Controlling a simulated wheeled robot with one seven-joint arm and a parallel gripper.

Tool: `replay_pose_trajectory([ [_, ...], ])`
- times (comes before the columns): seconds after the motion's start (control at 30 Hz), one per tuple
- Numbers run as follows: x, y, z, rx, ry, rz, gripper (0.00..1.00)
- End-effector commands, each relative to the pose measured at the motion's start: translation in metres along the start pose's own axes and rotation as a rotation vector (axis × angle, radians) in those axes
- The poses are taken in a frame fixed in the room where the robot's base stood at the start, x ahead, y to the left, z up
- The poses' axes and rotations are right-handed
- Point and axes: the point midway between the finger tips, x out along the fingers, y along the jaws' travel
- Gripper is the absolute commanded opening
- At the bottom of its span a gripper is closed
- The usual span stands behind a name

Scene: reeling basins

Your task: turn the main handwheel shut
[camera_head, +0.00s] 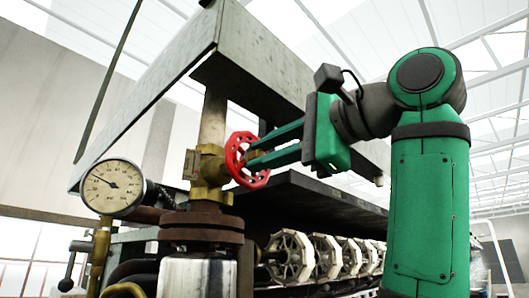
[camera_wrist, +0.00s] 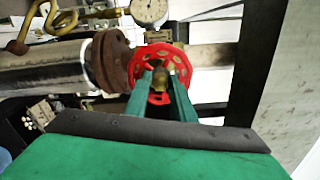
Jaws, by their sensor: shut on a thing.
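The main handwheel (camera_head: 234,160) is a red wheel with holes in its rim, on the side of a brass valve body (camera_head: 207,170) on an upright pipe. In the wrist view the red handwheel (camera_wrist: 181,66) is in the upper middle, with its brass hub between my fingers. My gripper (camera_head: 252,150) reaches in from the right, its two green fingers at the wheel. In the wrist view my gripper (camera_wrist: 162,80) is shut on the handwheel, its fingertips overlapping the wheel. The exact contact at the fingertips is hard to make out.
A round pressure gauge (camera_head: 113,187) is left of the valve; it also shows in the wrist view (camera_wrist: 149,10). A rusty flange (camera_head: 202,226) sits below the valve. A grey metal beam (camera_head: 262,62) hangs overhead. Several pale reels (camera_head: 290,257) line up below a dark shelf (camera_head: 310,199).

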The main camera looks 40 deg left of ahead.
Motion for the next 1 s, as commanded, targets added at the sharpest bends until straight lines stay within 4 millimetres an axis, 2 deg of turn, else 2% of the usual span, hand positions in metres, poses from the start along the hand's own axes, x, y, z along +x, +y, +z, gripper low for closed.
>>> replay_pose_trajectory([
  [0.5,-0.001,0.0014,-0.0005,0.621,0.002,0.004,0.0],
  [0.63,-0.0019,0.0013,-0.0018,0.706,0.006,0.003,0.0],
  [0.87,0.0021,0.0019,0.0001,0.72,-0.002,0.006,0.0],
  [0.9,0.0026,0.0019,0.0003,0.72,-0.002,0.007,0.3],
  [0.93,0.0028,0.0019,0.0005,0.72,-0.003,0.007,0.34],
  [1.0,0.003,0.0018,0.001,0.719,-0.004,0.007,0.34],
])
